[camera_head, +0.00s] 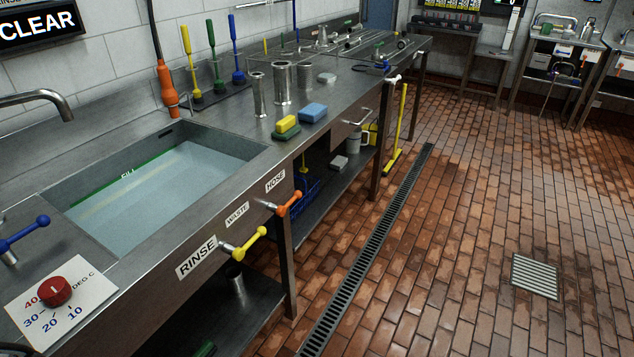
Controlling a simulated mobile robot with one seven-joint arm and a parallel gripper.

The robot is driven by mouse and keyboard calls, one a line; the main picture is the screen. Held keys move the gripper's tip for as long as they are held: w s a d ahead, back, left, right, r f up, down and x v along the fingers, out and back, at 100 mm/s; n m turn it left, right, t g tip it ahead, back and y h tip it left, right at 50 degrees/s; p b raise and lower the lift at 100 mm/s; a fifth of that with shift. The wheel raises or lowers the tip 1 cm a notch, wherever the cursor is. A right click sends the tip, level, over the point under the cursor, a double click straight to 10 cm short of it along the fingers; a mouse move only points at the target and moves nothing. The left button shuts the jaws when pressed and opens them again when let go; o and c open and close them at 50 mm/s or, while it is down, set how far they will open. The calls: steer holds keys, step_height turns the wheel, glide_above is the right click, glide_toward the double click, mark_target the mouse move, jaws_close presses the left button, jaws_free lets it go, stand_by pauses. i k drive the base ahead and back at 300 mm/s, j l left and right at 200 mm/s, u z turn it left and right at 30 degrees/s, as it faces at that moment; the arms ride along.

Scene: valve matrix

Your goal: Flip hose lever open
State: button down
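An orange lever (289,204) sticks out from the front of the steel sink counter, just below the HOSE label (275,181) and right of the WASTE label (237,214). Its outer end points up and to the right. A yellow lever (248,243) sticks out nearer, beside the RINSE label (197,257), and is also angled up to the right. I cannot tell from this view whether either valve is open. An orange-handled hose sprayer (167,86) hangs at the wall behind the sink. My gripper is not in view.
The sink (258,149) holds water. A blue lever (27,234) and red temperature knob (54,291) are at the near left. Sponges (313,112) and metal cylinders (284,82) stand on the counter. A table leg (287,270) is below the levers. Tiled floor (450,240) at right is clear.

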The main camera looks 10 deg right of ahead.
mark_target(281, 209)
steer(key=i+l, duration=0.25)
steer(key=l, duration=0.2)
steer(key=i+l, duration=0.25)
steer(key=l, duration=0.15)
steer(key=i+l+z, duration=0.1)
steer(key=i+l, duration=0.15)
steer(key=l, duration=0.2)
